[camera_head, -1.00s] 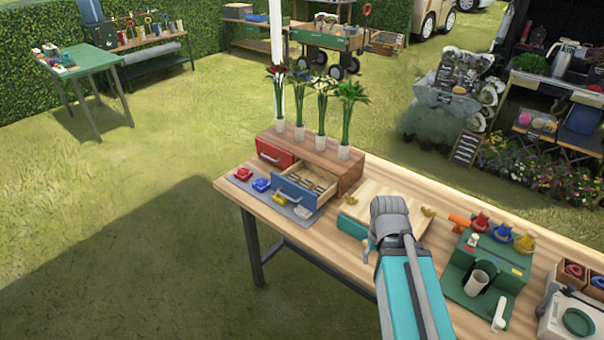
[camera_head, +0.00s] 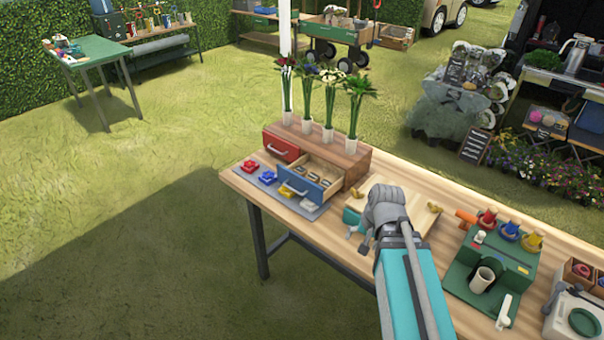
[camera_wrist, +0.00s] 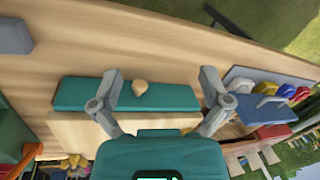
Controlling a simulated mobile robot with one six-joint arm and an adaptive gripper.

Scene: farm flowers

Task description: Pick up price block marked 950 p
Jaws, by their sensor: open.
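Several small blocks with dark markings lie in the open blue drawer (camera_head: 301,187) of the wooden drawer box (camera_head: 353,163). The markings are too small to read, so I cannot tell which block says 950 p. My gripper (camera_head: 357,241) is over the table, to the right of the open drawer and beside the teal-fronted wooden box (camera_head: 353,216). In the wrist view my gripper (camera_wrist: 160,80) is open and empty, its fingers on either side of the teal front (camera_wrist: 180,92) with its round tan knob (camera_wrist: 140,88). The blue drawer (camera_wrist: 268,108) shows at right there.
Red, blue, yellow and white pieces lie on a grey mat (camera_head: 266,182) before the drawers. Flowers in white vases (camera_head: 328,135) stand on the drawer box. A green stand (camera_head: 490,270) is at right. The red drawer (camera_head: 281,147) is shut.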

